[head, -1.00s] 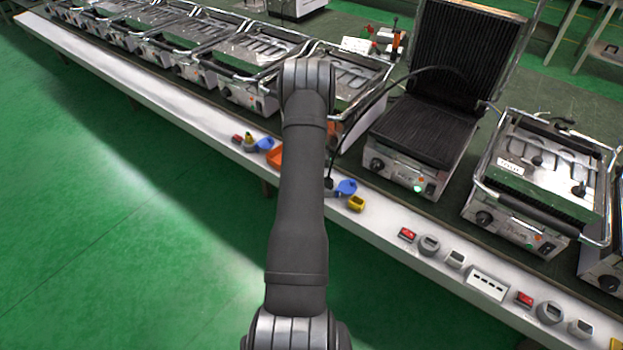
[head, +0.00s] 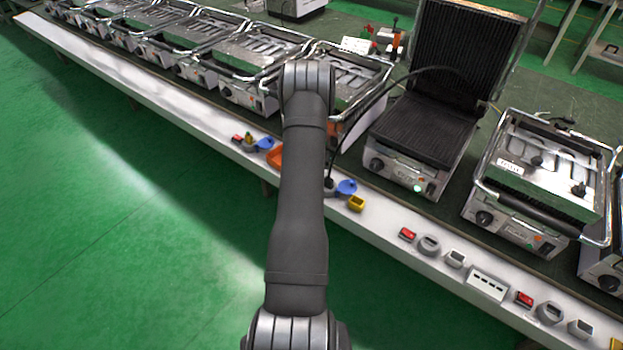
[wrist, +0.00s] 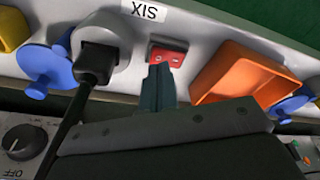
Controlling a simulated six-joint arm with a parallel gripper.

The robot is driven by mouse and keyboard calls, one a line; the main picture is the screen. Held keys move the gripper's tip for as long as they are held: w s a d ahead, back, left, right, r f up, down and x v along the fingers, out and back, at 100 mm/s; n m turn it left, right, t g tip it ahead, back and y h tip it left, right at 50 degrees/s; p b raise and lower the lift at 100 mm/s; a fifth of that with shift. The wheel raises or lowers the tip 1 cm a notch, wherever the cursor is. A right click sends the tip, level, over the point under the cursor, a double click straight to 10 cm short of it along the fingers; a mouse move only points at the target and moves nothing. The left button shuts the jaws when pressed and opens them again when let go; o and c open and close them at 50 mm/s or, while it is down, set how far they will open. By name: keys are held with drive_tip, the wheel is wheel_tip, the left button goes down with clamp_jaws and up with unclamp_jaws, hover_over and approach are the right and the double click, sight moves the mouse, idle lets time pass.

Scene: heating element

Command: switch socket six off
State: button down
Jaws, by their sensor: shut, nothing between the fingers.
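In the wrist view, the red switch (wrist: 167,54) sits in the pale panel beside a label reading SIX (wrist: 143,12), which appears upside down. My gripper (wrist: 158,84) is shut and empty, its tips overlapping the near edge of the switch. I cannot tell whether they touch it. Left of the switch is a round grey socket (wrist: 117,38) with a black plug (wrist: 96,62) in it. Its blue cover (wrist: 45,66) hangs open. In the head view, my arm hides the switch and gripper; the blue cover (head: 346,187) shows beside the arm.
An orange tray (wrist: 247,76) is right of the switch in the wrist view. A black cable (wrist: 68,130) runs from the plug, close left of my gripper. An open grill (head: 421,137) stands behind the panel. More switches and sockets line the white edge (head: 390,222).

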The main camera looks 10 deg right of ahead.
drive_tip(key=shift+f, duration=0.75)
drive_tip(key=shift+r, duration=3.55)
drive_tip(key=shift+f, duration=3.55)
drive_tip(key=shift+r, duration=0.1)
